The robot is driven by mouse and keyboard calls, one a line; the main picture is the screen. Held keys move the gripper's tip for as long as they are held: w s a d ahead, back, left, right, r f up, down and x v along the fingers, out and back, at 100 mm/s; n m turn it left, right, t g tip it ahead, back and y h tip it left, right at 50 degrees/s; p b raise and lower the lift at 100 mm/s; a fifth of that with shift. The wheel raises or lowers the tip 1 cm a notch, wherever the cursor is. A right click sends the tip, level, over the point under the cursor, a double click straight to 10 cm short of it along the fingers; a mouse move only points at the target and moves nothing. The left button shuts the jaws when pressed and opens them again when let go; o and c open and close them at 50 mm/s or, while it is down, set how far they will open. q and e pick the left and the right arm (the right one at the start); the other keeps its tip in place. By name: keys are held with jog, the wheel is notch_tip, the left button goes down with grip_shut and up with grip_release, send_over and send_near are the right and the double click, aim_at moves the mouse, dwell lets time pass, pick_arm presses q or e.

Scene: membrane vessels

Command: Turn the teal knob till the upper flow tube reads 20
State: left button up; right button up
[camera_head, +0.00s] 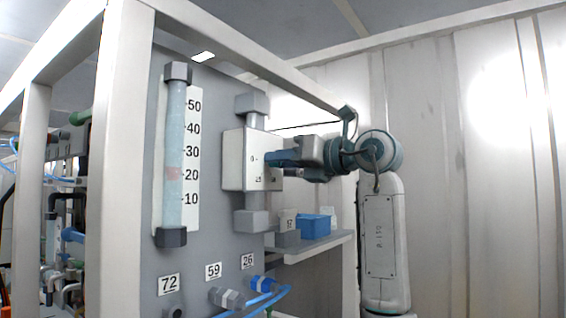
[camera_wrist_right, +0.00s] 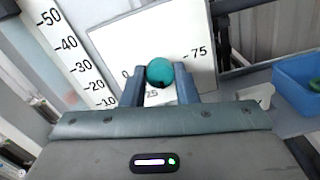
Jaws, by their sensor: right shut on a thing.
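The teal knob (camera_wrist_right: 160,71) shows in the right wrist view between the two blue fingertips of my right gripper (camera_wrist_right: 160,84), on a white valve box with marks 0, 25 and 75. In the head view my right gripper (camera_head: 275,158) is shut at the front of the white box (camera_head: 234,165), and the knob is hidden there. The flow tube (camera_head: 175,120) stands upright left of the box, with a scale from 10 to 50. A faint reddish float (camera_head: 174,173) sits about level with the 20 mark. My left gripper is not in view.
A white frame post (camera_head: 118,170) and top beam (camera_head: 245,52) enclose the grey panel. A shelf (camera_head: 312,246) with a blue bin (camera_head: 315,227) lies below my right arm. Blue hoses (camera_head: 262,300) join fittings under labels 72, 59 and 26.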

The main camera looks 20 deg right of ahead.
dwell(0.4)
jog(key=o, duration=1)
jog(key=b+v, duration=0.5)
jog(key=v, duration=0.5)
jog(key=shift+s+d, duration=0.25)
jog(key=shift+s, duration=0.05)
jog(key=shift+f, duration=0.1)
